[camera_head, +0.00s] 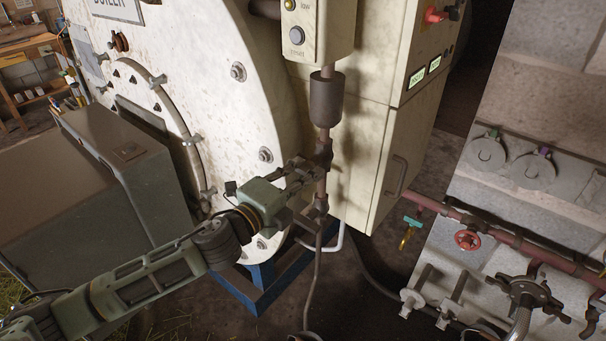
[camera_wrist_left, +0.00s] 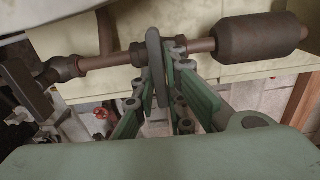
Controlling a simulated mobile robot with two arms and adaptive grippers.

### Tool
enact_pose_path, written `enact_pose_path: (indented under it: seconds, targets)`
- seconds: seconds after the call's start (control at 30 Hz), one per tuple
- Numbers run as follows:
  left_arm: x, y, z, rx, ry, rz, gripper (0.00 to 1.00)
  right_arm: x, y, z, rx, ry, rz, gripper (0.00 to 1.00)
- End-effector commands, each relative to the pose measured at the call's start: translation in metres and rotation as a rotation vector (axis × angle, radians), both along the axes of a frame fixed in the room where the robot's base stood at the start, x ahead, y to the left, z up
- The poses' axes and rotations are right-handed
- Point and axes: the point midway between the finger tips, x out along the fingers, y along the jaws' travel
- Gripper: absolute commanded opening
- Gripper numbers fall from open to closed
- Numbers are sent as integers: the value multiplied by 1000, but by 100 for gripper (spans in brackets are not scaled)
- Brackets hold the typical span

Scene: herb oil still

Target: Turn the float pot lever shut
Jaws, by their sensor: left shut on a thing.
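The float pot (camera_head: 326,97) is a dark cylinder on a vertical pipe beside the boiler's pale round front, under a control box. It also shows in the left wrist view (camera_wrist_left: 262,38), lying sideways there. The float pot lever (camera_wrist_left: 156,66) is a flat grey-green bar on the pipe below the pot. My left gripper (camera_head: 318,164) reaches in from the left at the pipe. In the left wrist view its fingers (camera_wrist_left: 160,85) stand on both sides of the lever and are shut on it. In the head view the gripper mostly hides the lever. My right gripper does not show.
The boiler front (camera_head: 225,70) stands behind my left gripper, with a pale cabinet (camera_head: 365,150) close on the right. A blue stand (camera_head: 262,290) is below. At the right are a red handwheel (camera_head: 467,240), a teal-handled valve (camera_head: 411,222) and a dark handwheel (camera_head: 527,290).

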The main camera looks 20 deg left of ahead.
Motion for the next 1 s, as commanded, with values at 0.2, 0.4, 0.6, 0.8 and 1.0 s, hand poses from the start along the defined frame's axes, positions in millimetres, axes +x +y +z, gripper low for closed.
enact_pose_path:
  seconds: [0.2, 0.4, 0.6, 0.8, 1.0]
  targets:
    - [-1, 0, -3, 8, 4, -1, 15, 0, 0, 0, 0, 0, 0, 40]
    - [0, 0, -2, 4, 3, 0, 29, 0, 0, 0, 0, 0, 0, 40]
    - [0, 0, -1, 3, 1, 0, 29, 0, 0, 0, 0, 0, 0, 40]
    - [-7, 3, -2, 2, 2, 0, 29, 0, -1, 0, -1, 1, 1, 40]
    - [-33, 12, -3, 3, 6, -1, 29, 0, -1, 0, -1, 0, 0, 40]
